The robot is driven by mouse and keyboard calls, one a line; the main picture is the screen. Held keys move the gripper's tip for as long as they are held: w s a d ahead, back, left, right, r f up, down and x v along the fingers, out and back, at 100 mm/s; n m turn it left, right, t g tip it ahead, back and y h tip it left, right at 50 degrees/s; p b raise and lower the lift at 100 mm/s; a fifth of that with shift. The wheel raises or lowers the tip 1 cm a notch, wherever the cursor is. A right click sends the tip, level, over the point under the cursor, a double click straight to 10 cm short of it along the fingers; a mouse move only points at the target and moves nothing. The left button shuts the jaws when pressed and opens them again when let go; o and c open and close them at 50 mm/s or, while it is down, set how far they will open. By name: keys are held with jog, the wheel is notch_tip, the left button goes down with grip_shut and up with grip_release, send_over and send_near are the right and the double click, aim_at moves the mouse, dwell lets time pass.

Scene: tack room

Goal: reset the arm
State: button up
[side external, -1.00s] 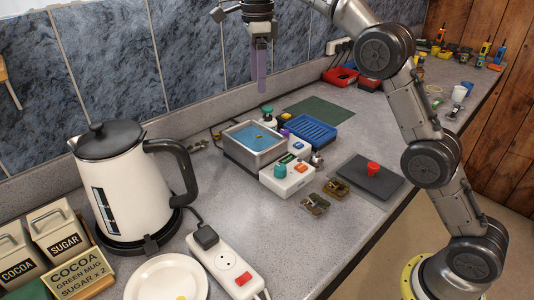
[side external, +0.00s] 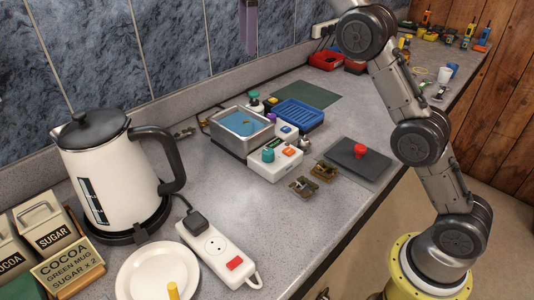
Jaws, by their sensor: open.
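My gripper (side external: 249,28) hangs at the top edge of the side view, in front of the blue stone-look wall tiles. Only its purple finger part shows; the rest is cut off by the frame. The side-on angle hides the gap between the fingers. Nothing is seen held in it. It is high above the counter, clear of the grey metal tray (side external: 238,149) with the blue inside and the white box with coloured knobs (side external: 274,166).
A cream kettle (side external: 117,187), a white plate (side external: 140,283) and a power strip (side external: 216,250) stand at the left front. A blue tray (side external: 298,114), a green mat (side external: 306,94) and a dark pad with a red knob (side external: 358,165) lie further back.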

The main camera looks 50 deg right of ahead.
jog(key=s+d+r+t, duration=0.1)
jog(key=s+d+r, duration=0.1)
jog(key=s+r, duration=0.8)
jog(key=s+f+n+t, duration=0.2)
jog(key=s+n, duration=0.3)
jog(key=s, duration=0.7)
jog(key=s+f+n, duration=0.4)
jog(key=f+n, duration=0.2)
jog(key=f, duration=0.1)
jog(key=s+f+n+t, duration=0.1)
jog(key=s+f+n, duration=0.3)
jog(key=f+n, duration=0.2)
jog(key=s+d+f+n+t, duration=0.1)
jog(key=s+f+n, duration=0.3)
jog(key=f+n, duration=0.3)
jog(key=shift+f, duration=1.3)
jog(key=shift+s, duration=0.1)
